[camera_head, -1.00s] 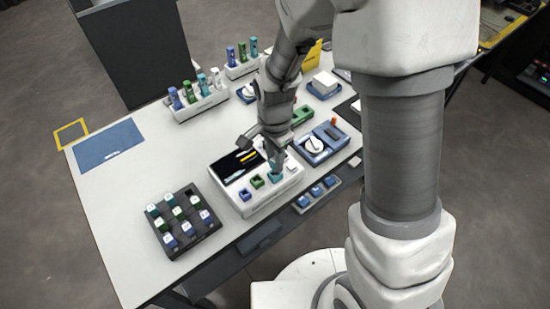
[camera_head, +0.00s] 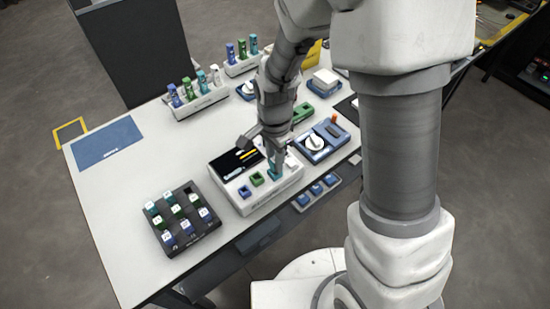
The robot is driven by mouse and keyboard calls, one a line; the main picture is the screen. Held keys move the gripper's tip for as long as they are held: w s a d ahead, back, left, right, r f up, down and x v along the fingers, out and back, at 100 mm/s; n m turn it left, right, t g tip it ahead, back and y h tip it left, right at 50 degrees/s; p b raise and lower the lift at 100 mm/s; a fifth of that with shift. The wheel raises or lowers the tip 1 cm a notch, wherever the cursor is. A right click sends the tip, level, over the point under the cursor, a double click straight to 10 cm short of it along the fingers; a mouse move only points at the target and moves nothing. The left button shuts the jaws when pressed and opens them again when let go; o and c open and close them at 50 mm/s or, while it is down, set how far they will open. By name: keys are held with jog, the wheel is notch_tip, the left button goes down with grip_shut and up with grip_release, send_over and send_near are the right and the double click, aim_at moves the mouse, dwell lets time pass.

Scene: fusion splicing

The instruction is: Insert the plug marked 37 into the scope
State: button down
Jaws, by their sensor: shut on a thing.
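The scope (camera_head: 222,170) is a white box with a dark screen and a row of blue, green and teal ports along its front. My gripper (camera_head: 275,164) points down over the teal port at the right of that row. It is shut on a teal plug (camera_head: 273,172), which shows at the port below the fingertips. The fingers hide most of the plug, and its marking cannot be read. I cannot tell how deep it sits in the port. A black rack (camera_head: 207,229) at the front left holds several teal, green and blue plugs, with an empty slot at its back right.
White holders with upright coloured pieces (camera_head: 205,101) stand at the back. A blue device with a round white dial (camera_head: 315,143) lies right of the scope. Small blue parts (camera_head: 316,189) sit in a tray at the front edge. The table's left side, around a blue mat (camera_head: 106,146), is clear.

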jog(key=shift+f+b, duration=0.5)
jog(key=shift+f, duration=0.15)
dwell(0.3)
jog(key=c, duration=0.6)
grip_release()
jog(key=shift+r+p, duration=2.5)
jog(key=shift+r, duration=0.5)
